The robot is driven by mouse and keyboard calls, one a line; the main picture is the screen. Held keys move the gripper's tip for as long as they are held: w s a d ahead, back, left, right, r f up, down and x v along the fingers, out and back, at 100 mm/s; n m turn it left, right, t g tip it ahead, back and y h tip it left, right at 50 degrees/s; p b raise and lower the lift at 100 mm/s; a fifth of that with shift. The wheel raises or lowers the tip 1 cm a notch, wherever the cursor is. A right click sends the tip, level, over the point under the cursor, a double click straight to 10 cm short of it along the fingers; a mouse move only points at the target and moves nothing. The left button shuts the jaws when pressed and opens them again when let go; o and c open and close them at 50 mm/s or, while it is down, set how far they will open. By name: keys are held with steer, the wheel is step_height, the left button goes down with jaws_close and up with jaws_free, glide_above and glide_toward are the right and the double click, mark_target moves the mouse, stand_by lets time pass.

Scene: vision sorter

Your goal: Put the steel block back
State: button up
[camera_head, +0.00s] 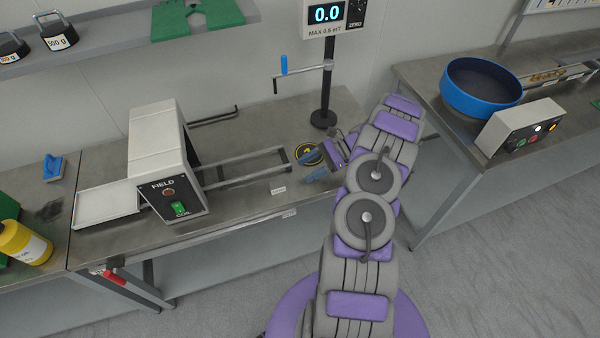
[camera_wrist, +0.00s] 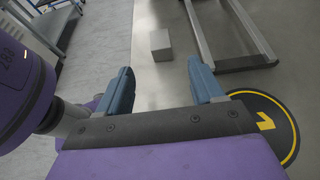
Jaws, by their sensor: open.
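A small grey block (camera_wrist: 160,46), which looks like the steel block, stands on the steel bench top in the wrist view, ahead of and between my fingertips and apart from them. In the head view a small pale piece with dark marks (camera_head: 278,190), seemingly the same block, lies near the bench's front edge, in front of the rails. My gripper (camera_head: 313,165) is low over the bench at the right end of the rails. Its blue fingers are spread, with nothing between them in the wrist view (camera_wrist: 162,84).
A black-and-yellow round marker (camera_wrist: 268,128) lies beside my right finger. Metal rails (camera_head: 245,165) run from the FIELD COIL box (camera_head: 165,150) toward my gripper. A meter stand (camera_head: 324,90) rises behind. A blue bowl (camera_head: 480,100) sits on the right bench.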

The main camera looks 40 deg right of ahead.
steer(key=shift+r, duration=0.35)
steer(key=s+a+r+n+g+h, duration=0.3)
steer(key=a+r+n+g, duration=0.45)
steer(key=a+r, duration=1)
steer(key=s+a+r+n+h, duration=0.3)
steer(key=s+a+r+n, duration=0.15)
steer(key=s, duration=0.35)
steer(key=s+a+r+n+h, duration=0.3)
steer(key=s+a+n, duration=0.2)
steer(key=s, duration=0.2)
steer(key=s+d+n+t+h, duration=0.2)
steer(key=s+n+h, duration=0.2)
steer(key=s, duration=0.7)
steer(key=shift+s+r, duration=0.2)
steer(key=shift+r, duration=0.05)
